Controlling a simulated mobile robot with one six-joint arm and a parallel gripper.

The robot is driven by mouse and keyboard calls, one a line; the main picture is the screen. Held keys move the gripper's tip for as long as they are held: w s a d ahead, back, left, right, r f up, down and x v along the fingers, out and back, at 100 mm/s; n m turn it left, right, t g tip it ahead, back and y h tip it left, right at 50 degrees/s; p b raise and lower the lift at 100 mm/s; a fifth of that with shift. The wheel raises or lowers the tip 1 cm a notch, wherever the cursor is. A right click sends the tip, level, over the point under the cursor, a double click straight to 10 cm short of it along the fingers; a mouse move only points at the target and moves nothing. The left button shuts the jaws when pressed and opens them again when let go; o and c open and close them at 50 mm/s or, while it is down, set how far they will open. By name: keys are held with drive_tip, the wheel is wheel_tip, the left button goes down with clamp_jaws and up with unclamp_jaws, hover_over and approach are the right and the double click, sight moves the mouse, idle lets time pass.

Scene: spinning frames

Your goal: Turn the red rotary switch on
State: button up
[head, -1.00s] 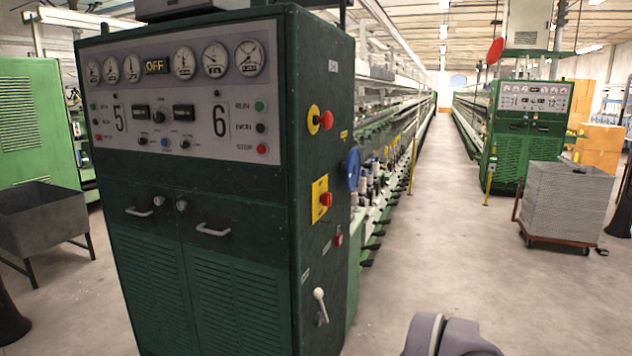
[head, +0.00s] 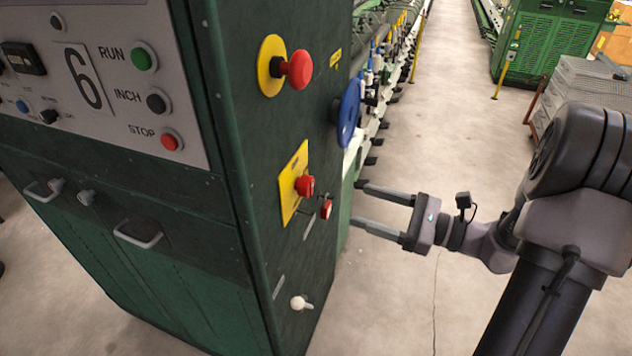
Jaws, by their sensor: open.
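The red rotary switch (head: 304,186) sits on a yellow rectangular plate (head: 291,200) on the right side face of the dark green cabinet (head: 226,88). Its knob sticks out from the plate; its on or off marking is too small to read. My gripper (head: 357,203) is at the right of the switch, at about its height in the picture. Its two fingers are spread apart, point left toward the side face and hold nothing. The gripper appears apart from the switch.
A red mushroom button (head: 298,70) on a yellow disc is above the switch. A red padlock (head: 326,208) hangs close to the switch's right. A blue wheel (head: 348,112) juts out at upper right, and a white-knobbed lever (head: 299,303) is below.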

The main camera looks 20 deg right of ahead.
sight(311, 188)
drive_tip(key=b+x, duration=0.1)
drive_tip(key=x, duration=1.1)
drive_tip(key=shift+w, duration=0.2)
drive_tip(key=shift+c, duration=0.5)
drive_tip(key=c, duration=1.3)
